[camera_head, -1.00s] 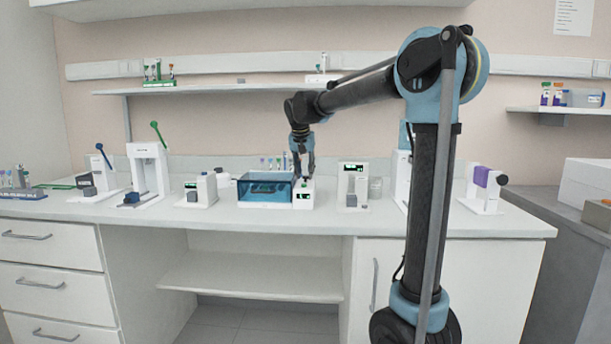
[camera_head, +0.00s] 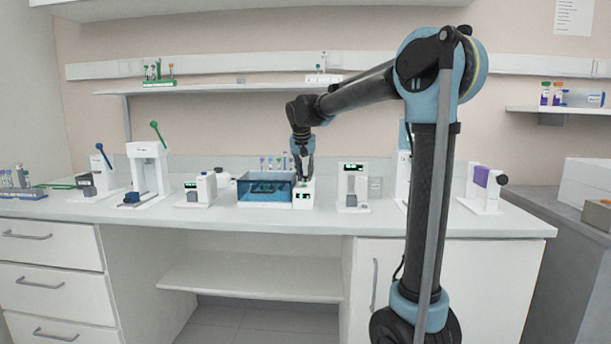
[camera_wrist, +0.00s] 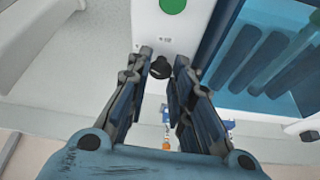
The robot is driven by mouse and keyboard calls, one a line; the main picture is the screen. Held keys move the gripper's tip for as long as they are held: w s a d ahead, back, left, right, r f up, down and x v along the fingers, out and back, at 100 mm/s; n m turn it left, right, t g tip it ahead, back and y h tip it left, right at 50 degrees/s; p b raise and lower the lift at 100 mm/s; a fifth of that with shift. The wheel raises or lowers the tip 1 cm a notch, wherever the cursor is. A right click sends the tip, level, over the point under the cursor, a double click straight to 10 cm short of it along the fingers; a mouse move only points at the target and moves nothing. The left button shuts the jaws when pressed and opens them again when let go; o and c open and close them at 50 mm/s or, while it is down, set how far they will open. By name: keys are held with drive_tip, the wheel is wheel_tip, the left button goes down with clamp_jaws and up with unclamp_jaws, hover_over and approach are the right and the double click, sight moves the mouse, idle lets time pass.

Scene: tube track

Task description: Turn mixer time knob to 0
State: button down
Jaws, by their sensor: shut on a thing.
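The mixer (camera_head: 303,204) is a white unit with a lit green display, joined to a blue see-through bath (camera_head: 262,189) on its left in the head view. In the wrist view its white panel (camera_wrist: 172,30) shows a round green button and a small black knob (camera_wrist: 160,68) with a light pointer mark. My gripper (camera_wrist: 163,62) is shut on the black knob, one finger on each side of it. In the head view my gripper (camera_head: 303,170) hangs down over the mixer's top. Which number the pointer faces is too small to read.
A white device with a grey block (camera_head: 352,190) stands to the right of the mixer, and another (camera_head: 200,190) to the left of the bath. Tubes (camera_head: 275,163) stand behind the bath. A shelf (camera_head: 230,88) runs above. The front bench edge is clear.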

drive_tip(key=n, duration=0.2)
drive_tip(key=n+y, duration=0.1)
drive_tip(key=n, duration=0.1)
drive_tip(key=n+y, duration=0.1)
drive_tip(key=n, duration=0.1)
drive_tip(key=shift+d, duration=0.3)
drive_tip(key=n, duration=0.2)
drive_tip(key=n+g+y, duration=0.1)
drive_tip(key=n, duration=0.1)
drive_tip(key=n+y, duration=0.1)
drive_tip(key=n, duration=0.1)
drive_tip(key=shift+w+d+n+g, duration=0.15)
drive_tip(key=shift+w+n+g, duration=0.15)
drive_tip(key=shift+g, duration=0.1)
drive_tip(key=n+g, duration=0.1)
drive_tip(key=n, duration=0.1)
drive_tip(key=n+g+y, duration=0.1)
drive_tip(key=n, duration=0.2)
drive_tip(key=shift+w+d, duration=0.1)
drive_tip(key=shift+w, duration=0.1)
drive_tip(key=n+g, duration=0.1)
drive_tip(key=n, duration=0.2)
drive_tip(key=n+g, duration=0.1)
drive_tip(key=n, duration=0.1)
drive_tip(key=shift+w+n, duration=0.15)
drive_tip(key=shift+n, duration=0.25)
drive_tip(key=c, duration=1.7)
unclamp_jaws()
